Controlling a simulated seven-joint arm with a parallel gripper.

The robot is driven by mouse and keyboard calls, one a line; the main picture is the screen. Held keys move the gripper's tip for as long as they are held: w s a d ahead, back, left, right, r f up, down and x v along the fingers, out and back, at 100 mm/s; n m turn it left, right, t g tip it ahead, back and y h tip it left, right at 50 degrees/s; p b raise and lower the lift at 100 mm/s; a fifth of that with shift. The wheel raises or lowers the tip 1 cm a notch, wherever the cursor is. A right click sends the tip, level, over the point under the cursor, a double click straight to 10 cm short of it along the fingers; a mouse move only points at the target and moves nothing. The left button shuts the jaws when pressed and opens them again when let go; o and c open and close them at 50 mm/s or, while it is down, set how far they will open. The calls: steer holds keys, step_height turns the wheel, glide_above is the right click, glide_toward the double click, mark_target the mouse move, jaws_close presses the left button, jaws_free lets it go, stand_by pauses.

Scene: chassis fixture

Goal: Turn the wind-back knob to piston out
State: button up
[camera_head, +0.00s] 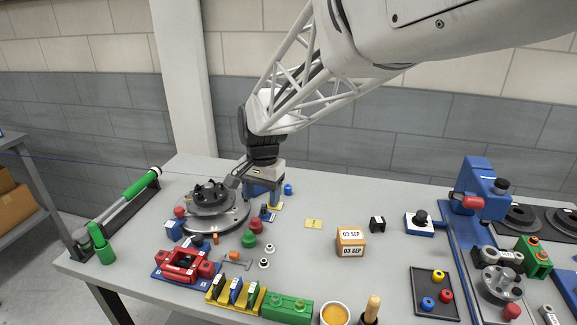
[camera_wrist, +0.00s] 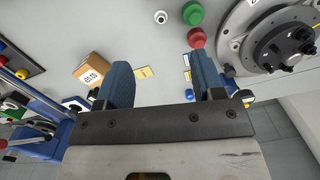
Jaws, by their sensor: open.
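A red caliper-like fixture (camera_head: 182,263) sits on a blue base at the front left of the bench in the head view. It has dark round parts and small white labels. I cannot tell which part is the wind-back knob, and its setting is not readable. My gripper (camera_head: 265,194) points down over the back middle of the bench, right of the round dark hub (camera_head: 210,197) and well behind the red fixture. In the wrist view my gripper (camera_wrist: 160,75) shows two blue fingers spread apart with nothing held between them. The red fixture is outside the wrist view.
Red (camera_head: 256,226) and green (camera_head: 249,239) round knobs stand in front of my gripper. A cardboard box (camera_head: 351,242) is to the right. A yellow rack (camera_head: 226,295) and green block (camera_head: 287,307) line the front edge.

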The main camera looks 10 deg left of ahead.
mark_target(196, 235)
steer(key=a+f+g, duration=0.2)
steer(key=a+f, duration=0.2)
steer(key=a, duration=0.5)
steer(key=a+f+n+g, duration=0.1)
steer(key=a+f, duration=0.3)
steer(key=a, duration=0.6)
steer(key=shift+g, duration=0.5)
steer(key=shift+x, duration=3.85)
steer(key=shift+d, duration=0.15)
steer(key=c, duration=0.9)
